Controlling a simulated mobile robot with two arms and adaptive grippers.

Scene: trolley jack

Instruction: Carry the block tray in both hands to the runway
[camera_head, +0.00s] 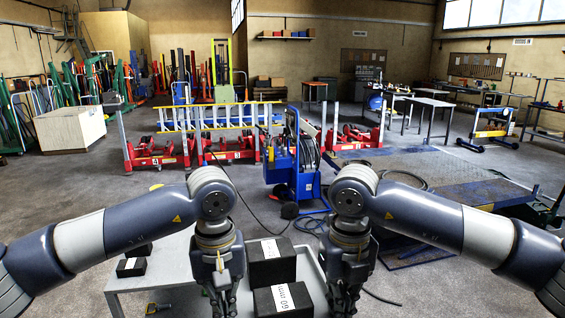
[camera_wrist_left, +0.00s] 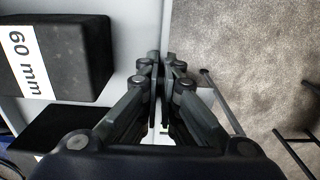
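The block tray (camera_head: 308,268) is light grey and sits low in the front middle of the head view, with black blocks in it. One block (camera_head: 271,262) is at the back; another (camera_head: 282,300), with a white label, is nearer. In the left wrist view, a block (camera_wrist_left: 62,55) is labelled 60 mm. My left gripper (camera_head: 222,303) is at the tray's left side. In its wrist view the fingers (camera_wrist_left: 160,62) are close together at the tray's edge, a thin gap between them. My right gripper (camera_head: 344,302) is at the tray's right side; its fingertips are cut off below.
A light grey table (camera_head: 155,277) lies at front left, with black blocks (camera_head: 131,266) on it. A blue machine (camera_head: 291,170) with cables stands ahead. Red lifts (camera_head: 155,152) stand behind it. A ramp platform (camera_head: 450,180) is at right. Open floor (camera_head: 90,195) lies ahead left.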

